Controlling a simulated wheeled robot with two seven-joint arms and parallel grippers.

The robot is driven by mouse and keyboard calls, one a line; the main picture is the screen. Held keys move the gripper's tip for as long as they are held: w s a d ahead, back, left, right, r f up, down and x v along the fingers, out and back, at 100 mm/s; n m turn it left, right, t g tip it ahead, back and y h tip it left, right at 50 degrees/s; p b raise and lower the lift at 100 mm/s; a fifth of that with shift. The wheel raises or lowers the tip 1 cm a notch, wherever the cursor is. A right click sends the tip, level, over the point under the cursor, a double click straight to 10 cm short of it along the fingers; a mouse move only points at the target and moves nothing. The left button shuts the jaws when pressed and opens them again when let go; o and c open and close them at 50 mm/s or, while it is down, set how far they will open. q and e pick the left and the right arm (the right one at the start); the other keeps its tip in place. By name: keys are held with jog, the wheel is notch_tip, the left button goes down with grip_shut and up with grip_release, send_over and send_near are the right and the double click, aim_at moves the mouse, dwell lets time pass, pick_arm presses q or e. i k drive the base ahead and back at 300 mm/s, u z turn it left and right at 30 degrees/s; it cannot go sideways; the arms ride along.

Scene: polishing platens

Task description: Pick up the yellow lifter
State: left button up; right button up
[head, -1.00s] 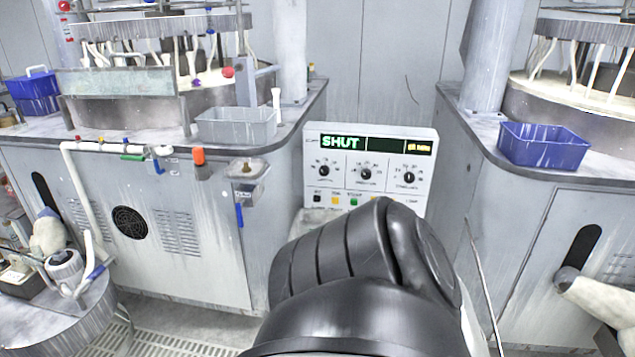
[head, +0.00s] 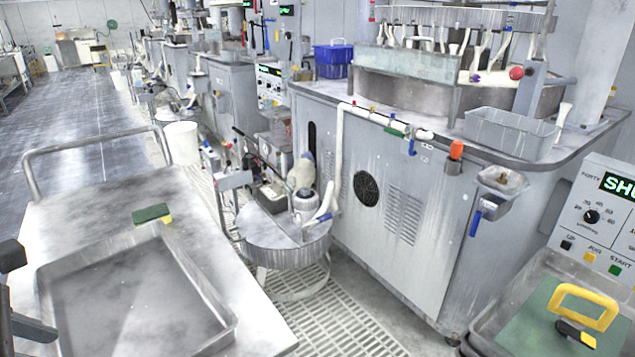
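The yellow lifter (head: 588,301) shows at the lower right of the head view. Its yellow loop handle stands over a green sheet or pad (head: 545,318) in a grey tray (head: 481,331). A black and yellow piece lies at its near side; I cannot tell if it belongs to the lifter. My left gripper (head: 22,292) is partly in view at the left edge, its black fingers apart with nothing seen between them. It is far from the lifter, beside the cart. My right gripper is out of view.
A grey cart (head: 245,310) with a push handle and shallow tray (head: 225,325) fills the lower left. A small green and yellow block (head: 152,214) lies on it. A round side table (head: 270,235) and machine cabinet (head: 400,220) stand between cart and lifter. A control panel (head: 600,215) rises behind the lifter.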

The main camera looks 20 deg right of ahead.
aim_at(581, 323)
jog(key=z, duration=2.95)
jog(key=i, duration=0.85)
jog(key=u, duration=0.35)
